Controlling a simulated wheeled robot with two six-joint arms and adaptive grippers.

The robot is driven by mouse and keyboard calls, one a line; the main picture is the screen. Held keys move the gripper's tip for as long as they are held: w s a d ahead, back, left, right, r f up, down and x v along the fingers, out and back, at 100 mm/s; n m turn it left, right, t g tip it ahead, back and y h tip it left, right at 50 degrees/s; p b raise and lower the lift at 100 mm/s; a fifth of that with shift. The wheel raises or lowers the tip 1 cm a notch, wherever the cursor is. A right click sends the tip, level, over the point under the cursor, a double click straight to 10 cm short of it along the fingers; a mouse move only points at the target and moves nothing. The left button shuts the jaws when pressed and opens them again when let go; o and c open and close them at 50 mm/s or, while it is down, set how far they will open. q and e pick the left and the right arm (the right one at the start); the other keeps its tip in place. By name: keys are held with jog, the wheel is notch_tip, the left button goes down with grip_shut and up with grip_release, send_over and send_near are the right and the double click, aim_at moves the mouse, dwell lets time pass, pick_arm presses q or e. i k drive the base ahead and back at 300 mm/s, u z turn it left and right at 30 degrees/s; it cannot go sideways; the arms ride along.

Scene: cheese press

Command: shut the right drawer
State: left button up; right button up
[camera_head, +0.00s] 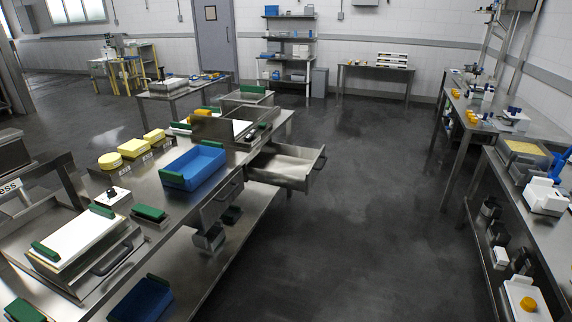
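The right drawer (290,160) is pulled out from the long steel bench (133,240), toward the aisle on the right. Its inside is bare metal and looks empty. Its bar handle (320,163) is on the front, at the drawer's right end in the picture. Another drawer (222,203), nearer to me under the blue tray, looks shut. Neither of my grippers is in view.
On the bench are a blue tray (193,166), yellow cheeses (133,148) and green-handled white boards (75,240). Side benches with equipment (545,196) line the right. The dark floor (345,240) between is clear.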

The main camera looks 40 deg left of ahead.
aim_at(296, 168)
jog(key=u, duration=0.65)
jog(key=i, duration=1.8)
jog(key=u, duration=0.5)
jog(key=i, duration=1)
jog(key=u, duration=0.45)
